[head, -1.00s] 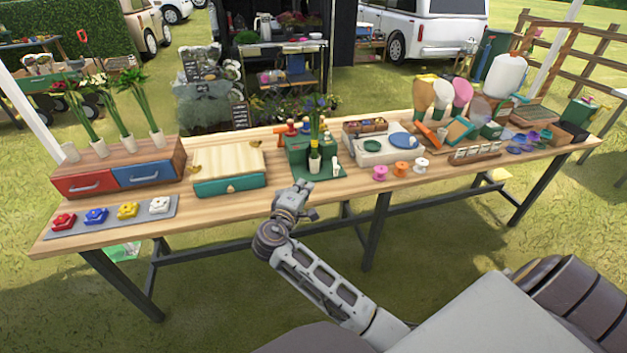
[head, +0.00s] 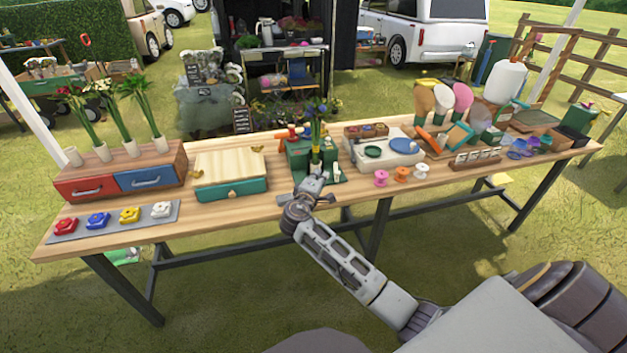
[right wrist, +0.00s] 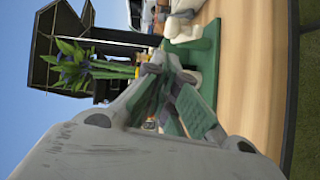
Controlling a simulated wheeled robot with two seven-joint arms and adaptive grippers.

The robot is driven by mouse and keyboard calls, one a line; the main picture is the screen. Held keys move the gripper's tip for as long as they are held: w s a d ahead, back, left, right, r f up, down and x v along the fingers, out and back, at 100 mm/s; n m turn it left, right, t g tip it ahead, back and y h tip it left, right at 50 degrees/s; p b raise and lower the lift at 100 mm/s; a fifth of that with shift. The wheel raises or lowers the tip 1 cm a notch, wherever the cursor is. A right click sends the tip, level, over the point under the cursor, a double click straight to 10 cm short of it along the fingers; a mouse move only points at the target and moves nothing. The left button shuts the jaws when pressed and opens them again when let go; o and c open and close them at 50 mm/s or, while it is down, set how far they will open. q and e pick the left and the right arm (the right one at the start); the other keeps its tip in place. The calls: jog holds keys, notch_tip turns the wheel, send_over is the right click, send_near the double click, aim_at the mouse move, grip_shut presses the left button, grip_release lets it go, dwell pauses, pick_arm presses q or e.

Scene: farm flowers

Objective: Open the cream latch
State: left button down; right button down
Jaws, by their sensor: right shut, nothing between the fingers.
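A small cream piece (head: 336,168), which looks like the latch, stands on the front right of a green base (head: 328,182) at the table's middle. In the right wrist view the cream piece (right wrist: 182,28) shows larger, near the top, on the green base (right wrist: 205,50). A green box (head: 298,155) and a vase of purple flowers stand behind it. My right gripper (head: 315,180) is shut and empty, in front of the green base and left of the cream piece. Its fingers (right wrist: 165,95) also show in the right wrist view, apart from the cream piece. My left gripper is out of view.
A cream-lidded teal box (head: 231,175) lies to the left. Pink, orange and white spools (head: 402,174) and a white tray with a blue disc (head: 404,145) lie to the right. Bare wood runs along the table's front edge (head: 250,210).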

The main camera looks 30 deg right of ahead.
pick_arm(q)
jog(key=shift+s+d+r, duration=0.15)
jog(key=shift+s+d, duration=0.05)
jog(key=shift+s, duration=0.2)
pick_arm(e)
jog(key=shift+s+d+f, duration=0.1)
jog(key=shift+d+f, duration=0.05)
jog(key=shift+d, duration=0.9)
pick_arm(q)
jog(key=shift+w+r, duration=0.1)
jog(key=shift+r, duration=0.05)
pick_arm(e)
jog(key=shift+s+d, duration=0.1)
